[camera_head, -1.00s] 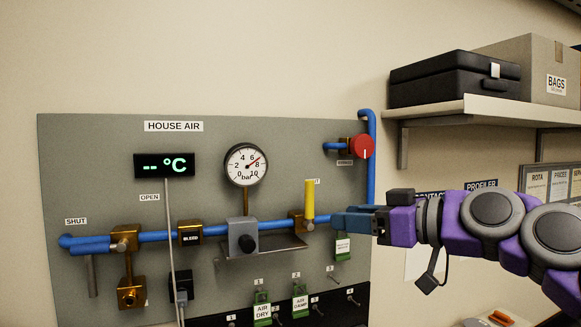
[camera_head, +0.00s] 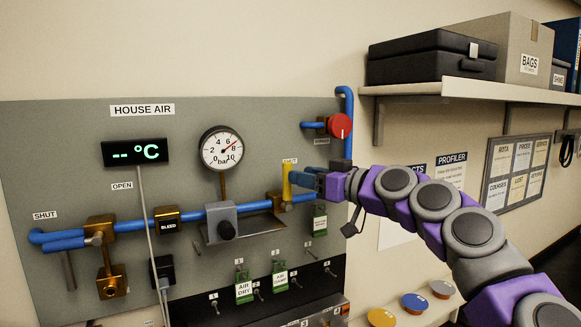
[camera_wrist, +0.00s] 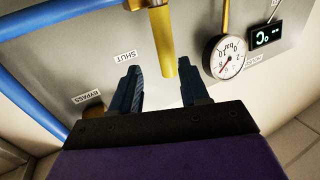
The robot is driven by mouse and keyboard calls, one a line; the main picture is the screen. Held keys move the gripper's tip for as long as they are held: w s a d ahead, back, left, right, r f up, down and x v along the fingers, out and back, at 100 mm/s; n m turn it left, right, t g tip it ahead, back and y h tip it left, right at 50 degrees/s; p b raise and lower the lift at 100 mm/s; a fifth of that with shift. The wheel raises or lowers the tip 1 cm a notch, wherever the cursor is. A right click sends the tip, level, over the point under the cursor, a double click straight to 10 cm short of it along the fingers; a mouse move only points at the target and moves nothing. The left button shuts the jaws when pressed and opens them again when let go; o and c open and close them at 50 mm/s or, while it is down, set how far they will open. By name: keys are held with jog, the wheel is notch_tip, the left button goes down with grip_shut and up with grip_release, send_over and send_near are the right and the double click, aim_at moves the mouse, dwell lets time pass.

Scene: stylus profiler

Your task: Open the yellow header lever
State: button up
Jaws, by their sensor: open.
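The yellow header lever (camera_head: 286,181) stands nearly upright on a brass valve on the blue pipe, just below a SHUT label. My gripper (camera_head: 297,178) is at the lever's right side, level with its middle. In the wrist view, the lever (camera_wrist: 166,45) reaches between the two dark blue fingers of my gripper (camera_wrist: 160,68), with gaps on both sides. The fingers are apart and not closed on it. The valve body (camera_head: 279,203) is partly hidden behind the lever and pipe fittings in the head view.
A pressure gauge (camera_head: 222,148) and a regulator (camera_head: 221,220) are left of the lever. A red knob (camera_head: 340,126) is above right, on the bypass pipe. Green tags (camera_head: 244,288) hang below. A shelf (camera_head: 455,91) with cases juts out at the upper right.

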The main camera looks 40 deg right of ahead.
aim_at(288, 199)
jog(key=w, duration=0.1)
jog(key=w+a, duration=0.1)
jog(key=w, duration=0.1)
jog(key=w+a+p, duration=0.1)
jog(key=shift+w, duration=0.6)
jog(key=shift+d, duration=0.1)
jog(key=shift+d, duration=0.1)
jog(key=shift+d, duration=0.25)
jog(key=shift+c, duration=1)
jog(key=shift+s+a+r, duration=0.1)
jog(key=shift+s+a, duration=0.05)
jog(key=shift+a, duration=0.1)
jog(key=c, duration=0.3)
grip_shut()
